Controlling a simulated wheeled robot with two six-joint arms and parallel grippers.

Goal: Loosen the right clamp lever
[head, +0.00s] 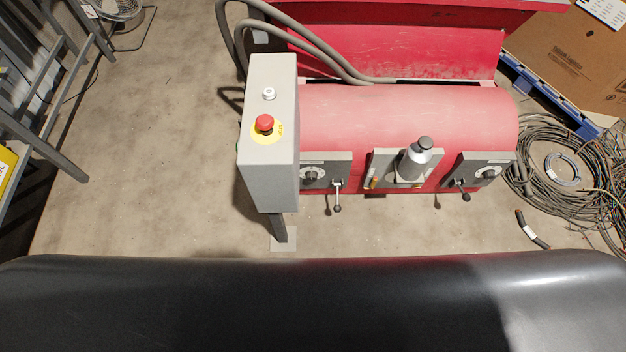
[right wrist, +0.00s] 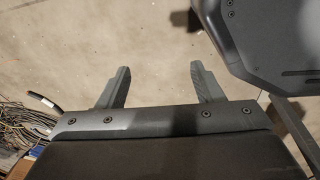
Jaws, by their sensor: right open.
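The right clamp lever (head: 461,190) is a short dark handle with a round black knob on a grey plate with a dial, at the right of the red machine's front in the head view. The left clamp lever (head: 337,197) hangs straight down from a similar plate. The right one is tilted, its knob down and to the right. My right gripper (right wrist: 155,85) is open and empty in the right wrist view, over bare floor, with no lever between its fingers. My left gripper is in neither view.
The red machine (head: 410,115) carries a grey control box (head: 270,165) with a red emergency button (head: 264,122). Coiled cables (head: 560,165) and a cardboard box (head: 575,50) lie at right.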

